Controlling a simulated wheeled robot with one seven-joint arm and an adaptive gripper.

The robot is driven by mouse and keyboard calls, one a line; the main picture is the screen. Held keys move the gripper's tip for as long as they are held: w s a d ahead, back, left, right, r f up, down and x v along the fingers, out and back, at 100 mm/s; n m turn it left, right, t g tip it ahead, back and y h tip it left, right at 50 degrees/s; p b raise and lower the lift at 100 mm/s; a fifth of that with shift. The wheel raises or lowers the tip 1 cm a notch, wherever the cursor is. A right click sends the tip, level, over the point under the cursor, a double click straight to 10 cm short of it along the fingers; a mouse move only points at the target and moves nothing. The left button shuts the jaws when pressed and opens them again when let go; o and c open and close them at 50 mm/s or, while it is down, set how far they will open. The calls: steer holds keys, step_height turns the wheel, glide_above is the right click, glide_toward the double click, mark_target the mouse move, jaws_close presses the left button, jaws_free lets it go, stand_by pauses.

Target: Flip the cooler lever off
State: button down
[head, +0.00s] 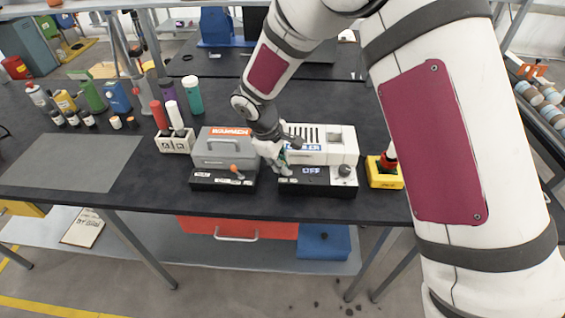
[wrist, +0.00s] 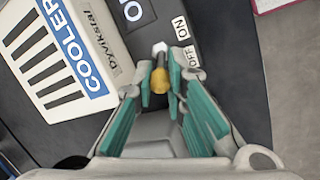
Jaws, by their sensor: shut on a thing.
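The cooler (head: 340,150) is a white slotted box with a blue label on a black base. It also shows in the wrist view (wrist: 45,50), at the upper left. Its lever (wrist: 160,80), with a yellow part and a pale tip, stands on the base beside small ON and OFF labels (wrist: 186,42). My gripper (head: 280,167) is at the left front of the cooler in the head view. Its teal-padded fingers (wrist: 160,88) are shut on the lever, one on each side. In the head view my gripper hides the lever.
A grey warmer (head: 222,147) with an orange-tipped lever stands close to the left of my gripper. A yellow box with a red button (head: 384,172) is to the right of the cooler. Bottles and a white socket block (head: 174,142) stand further left.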

steer(key=c, duration=1.6)
jaws_free()
steer(key=shift+r, duration=0.1)
steer(key=v, duration=1.1)
steer(key=shift+s+a+r, duration=0.15)
steer(key=shift+r, duration=0.2)
steer(key=shift+r, duration=0.1)
